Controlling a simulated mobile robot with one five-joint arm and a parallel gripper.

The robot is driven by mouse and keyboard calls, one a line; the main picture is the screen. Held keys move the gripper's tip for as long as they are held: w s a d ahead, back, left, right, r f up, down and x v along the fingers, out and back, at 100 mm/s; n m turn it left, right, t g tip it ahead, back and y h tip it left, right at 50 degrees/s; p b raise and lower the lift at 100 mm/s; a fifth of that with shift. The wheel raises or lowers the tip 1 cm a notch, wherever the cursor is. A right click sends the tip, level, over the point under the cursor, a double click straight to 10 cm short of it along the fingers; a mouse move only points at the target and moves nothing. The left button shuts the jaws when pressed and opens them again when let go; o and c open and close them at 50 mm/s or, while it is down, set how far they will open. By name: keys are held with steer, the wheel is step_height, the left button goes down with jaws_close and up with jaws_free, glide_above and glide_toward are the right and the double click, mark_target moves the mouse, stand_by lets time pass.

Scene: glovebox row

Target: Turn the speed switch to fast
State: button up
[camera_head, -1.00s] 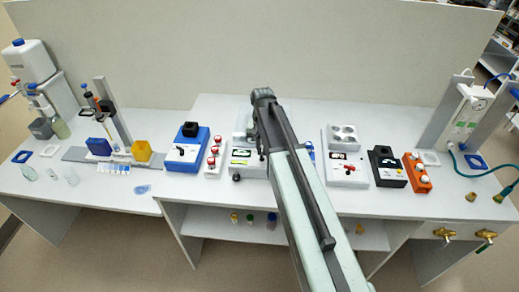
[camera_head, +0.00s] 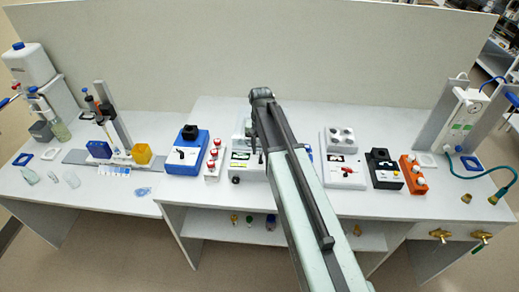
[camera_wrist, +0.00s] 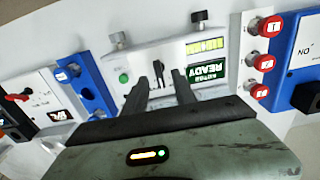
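My gripper (camera_wrist: 160,83) is open, with a finger on either side of this dark part; contact cannot be told. In the head view the white instrument (camera_head: 240,160) is partly hidden behind my arm, and the fingers are hard to make out.
Red knobs (camera_wrist: 262,62) stand to the right in the wrist view, with a blue device (camera_wrist: 306,60) beyond. A blue holder (camera_wrist: 88,85) is close on the left. In the head view a black box (camera_head: 384,168) and an orange block (camera_head: 413,174) stand further right.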

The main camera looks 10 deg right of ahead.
mark_target(261, 155)
step_height(261, 155, up, 6)
steer(key=p, duration=0.4)
steer(key=shift+p, duration=0.3)
steer(key=shift+f, duration=0.2)
